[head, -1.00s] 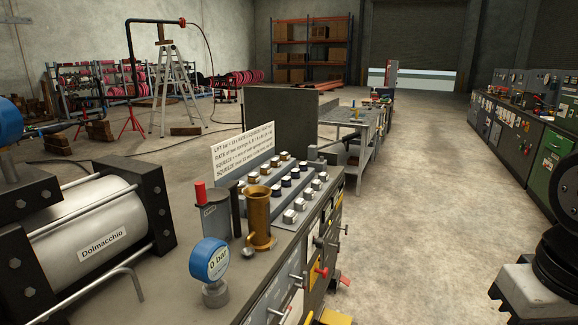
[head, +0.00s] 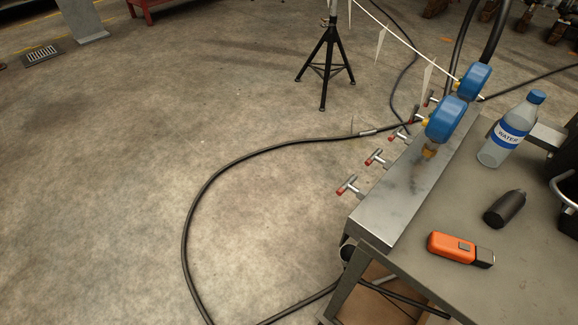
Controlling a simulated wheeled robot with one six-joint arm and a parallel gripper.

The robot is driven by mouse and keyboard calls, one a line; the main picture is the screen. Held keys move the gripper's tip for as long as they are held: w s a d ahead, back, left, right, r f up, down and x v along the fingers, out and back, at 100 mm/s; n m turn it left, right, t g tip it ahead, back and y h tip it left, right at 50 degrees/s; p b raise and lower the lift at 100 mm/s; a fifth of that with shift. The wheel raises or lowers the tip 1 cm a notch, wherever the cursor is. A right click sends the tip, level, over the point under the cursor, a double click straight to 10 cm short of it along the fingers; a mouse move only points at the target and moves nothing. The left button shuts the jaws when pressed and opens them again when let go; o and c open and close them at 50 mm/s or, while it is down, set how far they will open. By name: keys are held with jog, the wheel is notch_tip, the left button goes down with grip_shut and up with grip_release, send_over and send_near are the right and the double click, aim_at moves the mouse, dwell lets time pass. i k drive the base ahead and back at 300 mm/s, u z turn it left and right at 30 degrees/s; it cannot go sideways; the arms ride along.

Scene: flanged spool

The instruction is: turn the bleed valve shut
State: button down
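Several small T-handled valves with red tips stick out from the left side of a grey metal manifold block (head: 385,222). The nearest valve (head: 348,187) is at the block's front end, and a second valve (head: 376,158) is just behind it. A third valve (head: 398,136) is farther back, and another is partly hidden by the blue gauges. No label shows which one is the bleed valve, and I cannot tell whether any is open or shut. My gripper is not in view.
A large blue gauge (head: 446,119) and a farther one (head: 474,81) stand on the block. A water bottle (head: 509,130), a black cylinder (head: 505,209) and an orange device (head: 458,249) are on the bench (head: 420,262). A black hose (head: 188,215) loops over open floor. A black tripod stand (head: 325,65) is behind.

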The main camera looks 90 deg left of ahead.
aim_at(348, 184)
jog(key=u, duration=4.7)
jog(key=i, duration=1.55)
jog(key=z, duration=3.65)
